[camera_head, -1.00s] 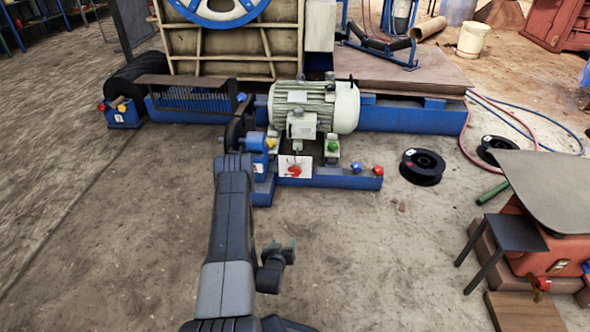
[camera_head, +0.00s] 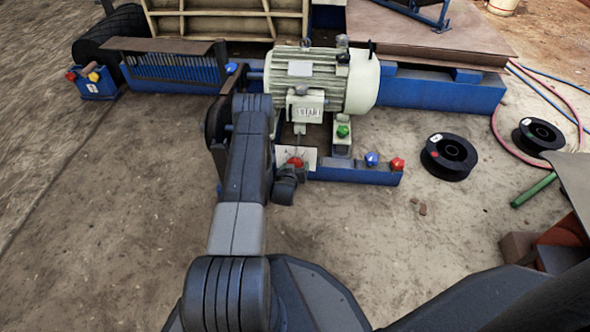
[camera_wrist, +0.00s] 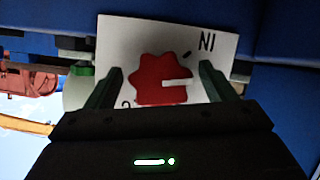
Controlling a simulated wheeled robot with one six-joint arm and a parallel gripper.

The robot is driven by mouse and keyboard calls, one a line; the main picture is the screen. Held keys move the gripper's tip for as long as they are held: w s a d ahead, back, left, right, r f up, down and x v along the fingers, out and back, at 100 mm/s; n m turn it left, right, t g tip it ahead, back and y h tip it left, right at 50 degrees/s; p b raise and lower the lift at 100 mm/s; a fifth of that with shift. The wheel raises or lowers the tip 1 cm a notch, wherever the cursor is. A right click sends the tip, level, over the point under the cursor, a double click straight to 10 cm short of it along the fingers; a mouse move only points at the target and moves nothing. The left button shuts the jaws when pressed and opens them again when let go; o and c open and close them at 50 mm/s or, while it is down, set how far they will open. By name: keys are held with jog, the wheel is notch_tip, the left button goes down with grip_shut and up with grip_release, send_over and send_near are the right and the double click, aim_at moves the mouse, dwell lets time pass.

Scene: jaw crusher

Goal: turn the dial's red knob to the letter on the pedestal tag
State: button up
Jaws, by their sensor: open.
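The red knob (camera_wrist: 162,80), lobed with a white pointer mark, sits on the white dial plate (camera_wrist: 120,35) in the wrist view. Its mark points right in that view. Dark characters show at the plate's upper right, and another is partly hidden at lower left. My gripper (camera_wrist: 161,68) is open, with one finger on each side of the knob; contact is unclear. In the head view the knob (camera_head: 295,162) and plate (camera_head: 311,158) show beside my arm, below the motor. A small white tag (camera_head: 92,88) is on a blue box at the left; its letter is unreadable.
The motor (camera_head: 320,82) stands above the dial on a blue frame. Green (camera_head: 342,131), blue (camera_head: 371,159) and red (camera_head: 397,164) knobs sit right of the dial. Black spools (camera_head: 448,157) and hoses lie to the right. The floor in front is mostly clear.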

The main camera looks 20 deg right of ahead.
jog(key=c, duration=1)
jog(key=shift+m, duration=0.3)
jog(key=m+t+y, duration=0.2)
jog(key=m, duration=0.2)
jog(key=m+t+y, duration=0.1)
jog(key=m+y, duration=0.1)
jog(key=m, duration=0.1)
jog(key=shift+m+t+y, duration=0.3)
jog(key=shift+m+t, duration=0.1)
dwell(0.4)
jog(key=o, duration=1)
